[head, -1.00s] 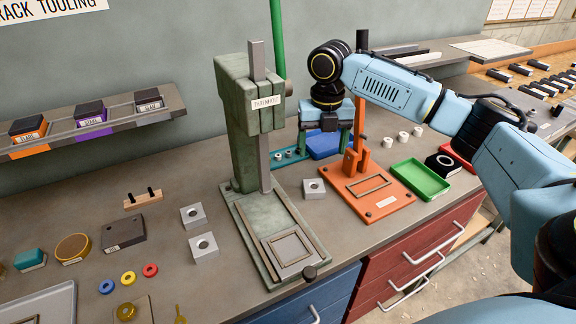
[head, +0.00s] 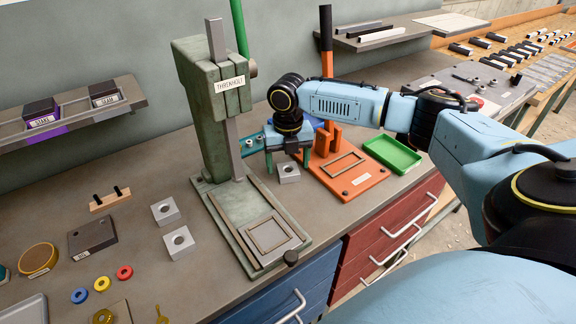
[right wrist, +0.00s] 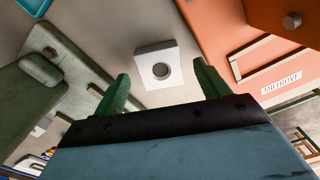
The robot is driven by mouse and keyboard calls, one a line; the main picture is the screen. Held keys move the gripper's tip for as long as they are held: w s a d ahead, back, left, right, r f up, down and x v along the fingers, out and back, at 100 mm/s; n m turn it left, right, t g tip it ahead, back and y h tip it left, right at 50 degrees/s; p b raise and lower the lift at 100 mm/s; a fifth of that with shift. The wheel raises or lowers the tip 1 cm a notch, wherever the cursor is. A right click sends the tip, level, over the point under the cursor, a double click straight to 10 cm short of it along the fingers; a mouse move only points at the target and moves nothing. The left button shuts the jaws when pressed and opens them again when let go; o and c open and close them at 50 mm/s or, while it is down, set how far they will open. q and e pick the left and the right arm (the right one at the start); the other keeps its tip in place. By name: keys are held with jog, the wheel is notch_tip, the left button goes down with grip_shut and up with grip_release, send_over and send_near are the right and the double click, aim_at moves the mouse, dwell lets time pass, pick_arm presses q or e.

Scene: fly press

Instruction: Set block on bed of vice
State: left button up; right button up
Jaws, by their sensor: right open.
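A grey square block with a round hole (head: 288,172) lies on the bench between the green press and the orange press. My right gripper (head: 289,158) is open just above and behind it. In the right wrist view the block (right wrist: 157,64) shows ahead of the two green fingers, in line with the gap between them, and nothing is gripped. Two more such blocks, one (head: 165,211) behind the other (head: 178,241), lie left of the green press. The green press (head: 214,100) has a flat bed with a raised frame (head: 271,234). No thing is marked as a vice. My left gripper is out of view.
The orange press (head: 340,184) stands close right of the block, with a green tray (head: 392,155) beyond it. A teal strip (head: 252,144) lies behind. A dark block (head: 92,237) and coloured rings (head: 102,283) lie at left.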

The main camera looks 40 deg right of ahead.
jog(key=shift+f, duration=0.75)
jog(key=shift+r, duration=0.1)
jog(key=c, duration=1.3)
